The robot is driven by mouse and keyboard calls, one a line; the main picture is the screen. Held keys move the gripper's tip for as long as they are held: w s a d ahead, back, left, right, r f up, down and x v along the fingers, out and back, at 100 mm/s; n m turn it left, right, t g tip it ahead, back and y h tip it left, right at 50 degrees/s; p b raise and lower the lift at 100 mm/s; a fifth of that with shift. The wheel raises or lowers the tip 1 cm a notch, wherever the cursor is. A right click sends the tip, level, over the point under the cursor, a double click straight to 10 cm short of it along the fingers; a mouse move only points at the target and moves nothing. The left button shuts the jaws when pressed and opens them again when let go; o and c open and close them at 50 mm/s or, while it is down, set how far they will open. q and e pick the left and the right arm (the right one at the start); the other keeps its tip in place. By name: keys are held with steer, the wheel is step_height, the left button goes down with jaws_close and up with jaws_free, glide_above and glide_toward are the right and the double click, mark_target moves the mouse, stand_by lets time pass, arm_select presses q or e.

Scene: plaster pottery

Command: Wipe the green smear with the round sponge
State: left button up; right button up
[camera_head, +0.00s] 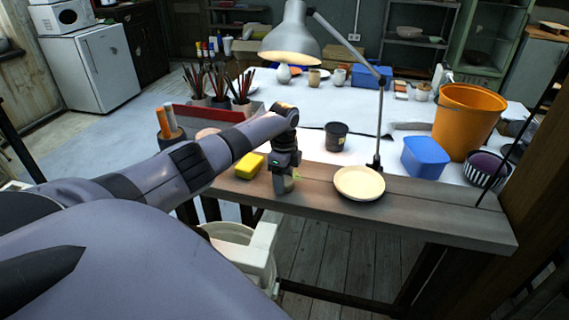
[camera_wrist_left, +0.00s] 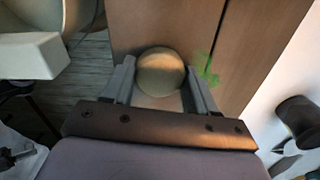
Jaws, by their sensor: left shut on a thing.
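The round sponge (camera_wrist_left: 160,72) is tan and disc-shaped. It sits between the two fingers of my left gripper (camera_wrist_left: 160,88) in the left wrist view. My left gripper is shut on it. In the head view the left gripper (camera_head: 283,186) points down at the wooden front board of the table, and the sponge is mostly hidden behind it. The green smear (camera_wrist_left: 208,73) is on the wooden board, just right of the sponge in the wrist view and partly beside the right finger. I cannot tell whether the sponge touches the board. My right gripper is not in view.
A yellow block (camera_head: 249,166) lies left of the gripper. A cream plate (camera_head: 360,183) is to its right, near the desk lamp's base (camera_head: 374,165). A dark cup (camera_head: 336,136) stands behind. A blue box (camera_head: 425,157) and orange bucket (camera_head: 465,120) are farther right.

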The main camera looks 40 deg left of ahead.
arm_select(q)
steer(key=shift+s+d+f+p, duration=0.2)
steer(key=shift+s+p, duration=0.15)
steer(key=shift+s, duration=0.1)
steer(key=shift+s+d+r+p, duration=0.1)
steer(key=shift+s+d+p, duration=0.1)
steer(key=shift+s+p, duration=0.3)
steer(key=shift+s+d+r+p, duration=0.1)
steer(key=shift+s+d+p, duration=0.05)
steer(key=shift+p, duration=0.55)
steer(key=shift+s+d+f, duration=0.1)
steer(key=shift+s+f, duration=0.15)
steer(key=shift+s+d+r, duration=0.1)
steer(key=shift+s+d, duration=0.25)
steer(key=shift+s, duration=0.25)
steer(key=shift+s+d+r, duration=0.1)
steer(key=shift+s+d, duration=0.25)
steer(key=shift+s, duration=0.3)
steer(key=shift+s+d, duration=0.35)
steer(key=shift+s, duration=0.25)
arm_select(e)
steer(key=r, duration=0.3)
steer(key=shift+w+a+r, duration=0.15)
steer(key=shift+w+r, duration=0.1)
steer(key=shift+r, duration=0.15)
arm_select(q)
steer(key=shift+r, duration=0.15)
step_height(320, 180, up, 6)
steer(key=shift+w, duration=0.1)
steer(key=shift+r, duration=1.5)
